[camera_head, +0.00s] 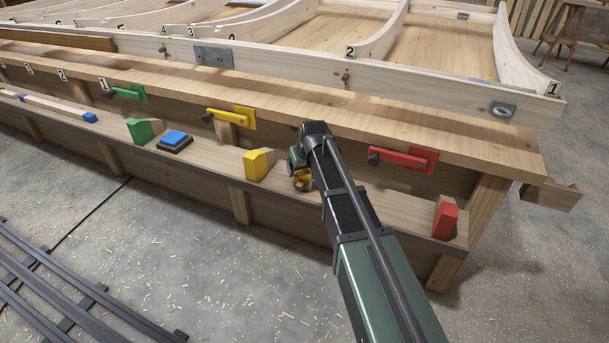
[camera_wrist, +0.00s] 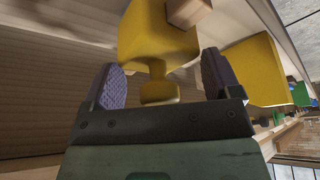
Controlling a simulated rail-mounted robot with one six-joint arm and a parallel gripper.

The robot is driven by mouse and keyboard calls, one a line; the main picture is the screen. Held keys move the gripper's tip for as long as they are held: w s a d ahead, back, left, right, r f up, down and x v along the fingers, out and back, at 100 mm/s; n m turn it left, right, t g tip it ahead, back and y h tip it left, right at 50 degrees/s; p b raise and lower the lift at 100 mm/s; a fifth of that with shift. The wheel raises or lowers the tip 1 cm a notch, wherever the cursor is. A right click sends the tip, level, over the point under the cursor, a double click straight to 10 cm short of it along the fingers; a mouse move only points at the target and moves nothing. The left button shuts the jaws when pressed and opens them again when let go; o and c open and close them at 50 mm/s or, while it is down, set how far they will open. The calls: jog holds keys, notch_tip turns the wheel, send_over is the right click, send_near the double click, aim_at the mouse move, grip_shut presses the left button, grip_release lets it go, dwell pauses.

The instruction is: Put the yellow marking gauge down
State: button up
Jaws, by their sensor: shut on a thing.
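The yellow marking gauge (camera_head: 303,183) is at my gripper (camera_head: 299,170) in the head view, low over the lower shelf and mostly hidden by the arm. In the wrist view the gauge's yellow body (camera_wrist: 158,40) stands beyond the fingers, with a wooden stem at its top and a round yellow knob between the two purple finger pads of my gripper (camera_wrist: 162,82). The gripper is shut on the gauge. I cannot tell whether the gauge touches the shelf.
The lower shelf (camera_head: 205,161) holds a yellow-faced block (camera_head: 258,164) left of the gripper, a blue-topped block (camera_head: 174,140), a green block (camera_head: 145,131) and a red block (camera_head: 445,218). Yellow (camera_head: 232,117) and red (camera_head: 403,158) clamps sit at the bench edge above. Bare shelf lies right of my arm.

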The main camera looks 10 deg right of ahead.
jog(key=shift+f, duration=0.1)
jog(key=o, duration=0.7)
jog(key=a+p+v, duration=0.1)
jog(key=p+v, duration=1)
jog(key=v, duration=0.2)
jog(key=s+f+m+g, duration=0.2)
jog(key=s+g, duration=0.3)
jog(key=s, duration=1.8)
jog(key=shift+h, duration=0.4)
jog(key=r+p, duration=1.6)
jog(key=w+r+p, duration=0.1)
jog(key=r+p, duration=0.7)
jog(key=shift+d+r, duration=0.2)
